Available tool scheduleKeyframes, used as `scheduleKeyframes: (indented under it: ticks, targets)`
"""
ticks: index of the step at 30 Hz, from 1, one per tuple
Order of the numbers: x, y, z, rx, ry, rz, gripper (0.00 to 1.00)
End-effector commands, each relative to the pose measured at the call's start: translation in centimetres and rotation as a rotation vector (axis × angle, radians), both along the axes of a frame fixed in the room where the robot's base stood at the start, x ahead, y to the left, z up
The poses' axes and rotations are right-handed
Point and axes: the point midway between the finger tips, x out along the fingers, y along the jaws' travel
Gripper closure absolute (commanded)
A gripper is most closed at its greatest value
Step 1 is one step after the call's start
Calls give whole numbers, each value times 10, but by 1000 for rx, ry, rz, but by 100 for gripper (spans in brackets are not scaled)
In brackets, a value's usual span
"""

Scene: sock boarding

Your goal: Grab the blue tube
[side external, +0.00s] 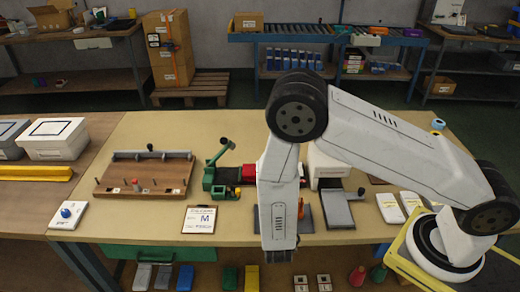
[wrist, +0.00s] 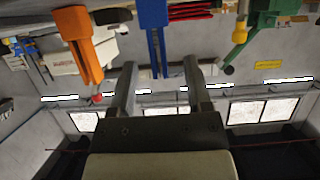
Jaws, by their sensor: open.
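A tall blue piece (wrist: 154,30), likely the blue tube, reaches down from the top edge of the wrist view, which looks upside down. Its narrow tip shows between the fingers in the picture, beyond them; I cannot tell how far. My gripper (wrist: 158,66) has its two fingers apart, with nothing seen held. In the side external view my forearm points down over the front middle of the table, and the fingers cannot be made out. I cannot surely pick out the blue tube there; my arm hides part of that area.
An orange piece (wrist: 80,42) stands left of the blue one; it also shows beside my arm (side external: 301,209). A green device (side external: 217,172) stands left of my arm, and a wooden board fixture (side external: 150,175) farther left. A clipboard marked M (side external: 200,219) lies near the front edge.

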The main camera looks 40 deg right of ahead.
Motion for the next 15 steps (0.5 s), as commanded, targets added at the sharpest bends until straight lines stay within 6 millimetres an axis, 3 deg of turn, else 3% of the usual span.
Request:
scheduleKeyframes:
  ticks: [6,15]
  targets:
    - [14,-16,-9,1,1,-2,37]
    - [19,-21,-11,1,1,0,37]
